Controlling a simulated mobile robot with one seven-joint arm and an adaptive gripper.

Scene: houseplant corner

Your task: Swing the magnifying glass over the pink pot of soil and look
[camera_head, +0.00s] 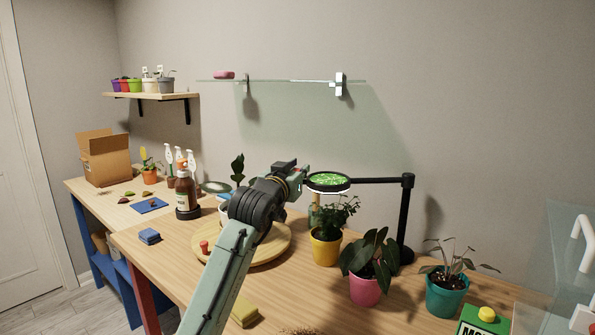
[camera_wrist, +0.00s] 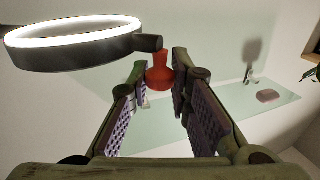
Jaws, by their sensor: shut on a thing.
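The magnifying glass (camera_head: 328,182) is a black ring on a black jointed stand (camera_head: 407,215). Its lens shows bright green and lies above the leafy plant in the yellow pot (camera_head: 326,250). In the wrist view the lit ring (camera_wrist: 75,45) is at upper left, joined by a short stub to a red knob (camera_wrist: 160,73). My gripper (camera_wrist: 160,85) has its fingers on both sides of this knob and is shut on it. In the head view my gripper (camera_head: 300,178) is left of the ring. The pink pot (camera_head: 365,291) stands right and nearer; broad dark leaves hide its soil.
A teal pot (camera_head: 446,297) and a green box with a yellow button (camera_head: 484,318) stand at right. A round wooden board (camera_head: 270,250) lies behind my arm. A yellow sponge (camera_head: 244,314) is near the front edge. A glass shelf (camera_head: 290,81) is on the wall above.

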